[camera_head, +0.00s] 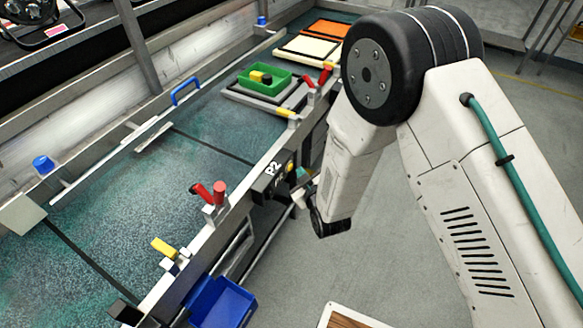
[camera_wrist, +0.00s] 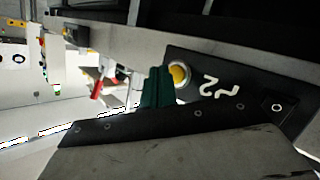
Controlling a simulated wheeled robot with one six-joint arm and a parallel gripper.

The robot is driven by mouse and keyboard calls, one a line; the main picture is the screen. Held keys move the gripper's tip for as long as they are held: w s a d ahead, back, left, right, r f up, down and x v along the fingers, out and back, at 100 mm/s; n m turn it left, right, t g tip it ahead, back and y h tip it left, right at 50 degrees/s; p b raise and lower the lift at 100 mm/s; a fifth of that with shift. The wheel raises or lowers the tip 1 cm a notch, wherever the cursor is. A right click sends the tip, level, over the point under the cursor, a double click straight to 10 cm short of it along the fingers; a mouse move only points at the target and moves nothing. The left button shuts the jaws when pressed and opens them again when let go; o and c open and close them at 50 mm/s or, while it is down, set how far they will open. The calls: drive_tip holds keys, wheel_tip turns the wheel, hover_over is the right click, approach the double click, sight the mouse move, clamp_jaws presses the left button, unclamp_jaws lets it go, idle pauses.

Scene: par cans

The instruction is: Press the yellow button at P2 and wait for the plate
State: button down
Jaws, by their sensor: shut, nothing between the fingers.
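The yellow button (camera_wrist: 179,75) sits in a pale ring on the dark P2 box (camera_wrist: 262,97), beside the white P2 lettering. In the head view the P2 box (camera_head: 268,181) hangs on the conveyor's near side rail, with the yellow button (camera_head: 290,166) on its face. My gripper (camera_wrist: 158,78) is shut and empty. Its dark green fingertips are right beside the button in the wrist view; I cannot tell whether they touch it. In the head view my gripper (camera_head: 302,181) is close to the box, partly hidden by my wrist. A grey plate (camera_head: 239,97) carrying a green tray (camera_head: 284,88) is on the conveyor beyond P2.
Red levers (camera_head: 219,190) stand on the rail near P2, and more red levers (camera_head: 324,77) farther along. A blue bin (camera_head: 222,303) is below the rail. White (camera_head: 308,48) and orange (camera_head: 328,29) plates lie at the far end. The conveyor beside P2 is bare.

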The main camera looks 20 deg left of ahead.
drive_tip(key=shift+a, duration=0.2)
drive_tip(key=shift+a, duration=0.25)
